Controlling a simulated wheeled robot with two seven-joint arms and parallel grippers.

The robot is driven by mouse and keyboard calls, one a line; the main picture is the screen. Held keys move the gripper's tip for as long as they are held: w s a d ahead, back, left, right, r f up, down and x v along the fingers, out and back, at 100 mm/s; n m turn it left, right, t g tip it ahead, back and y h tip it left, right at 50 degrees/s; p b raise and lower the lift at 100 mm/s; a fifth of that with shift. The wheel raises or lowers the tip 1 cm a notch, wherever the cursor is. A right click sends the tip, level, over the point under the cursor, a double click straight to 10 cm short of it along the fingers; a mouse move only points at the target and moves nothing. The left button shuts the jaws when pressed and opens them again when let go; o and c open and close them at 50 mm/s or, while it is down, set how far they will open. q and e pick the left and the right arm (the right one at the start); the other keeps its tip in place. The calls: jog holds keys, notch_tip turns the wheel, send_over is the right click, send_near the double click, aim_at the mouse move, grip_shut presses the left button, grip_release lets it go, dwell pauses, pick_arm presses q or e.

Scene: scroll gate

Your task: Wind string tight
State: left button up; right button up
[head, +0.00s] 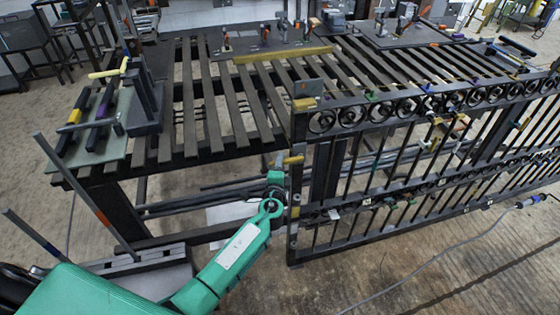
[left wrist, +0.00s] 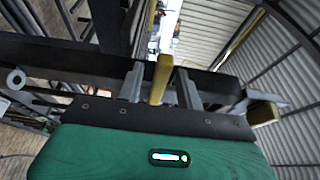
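A black scroll gate (head: 330,183) with rings and bars stands upright at the centre and right. A yellow handle-like piece (head: 293,160) sticks out from its left end post, and another yellow piece (head: 305,103) sits higher up. My left gripper (head: 281,177) is at that post, by the lower piece. In the left wrist view my left gripper (left wrist: 161,88) has its two fingers apart, with a yellow piece (left wrist: 162,72) between them. A narrow gap shows on each side of it. I cannot make out any string. My right gripper is out of view.
A slatted dark table (head: 190,110) stands behind the gate, with a vise-like grey block (head: 146,105) and a green board (head: 105,150) at its left. A yellow bar (head: 283,54) lies on it. A cable (head: 440,256) crosses the open floor at front right.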

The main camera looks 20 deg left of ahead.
pick_arm(q)
jog(key=shift+w+a, duration=0.1)
jog(key=shift+w, duration=0.35)
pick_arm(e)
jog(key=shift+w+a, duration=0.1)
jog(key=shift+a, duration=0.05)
pick_arm(q)
grip_shut()
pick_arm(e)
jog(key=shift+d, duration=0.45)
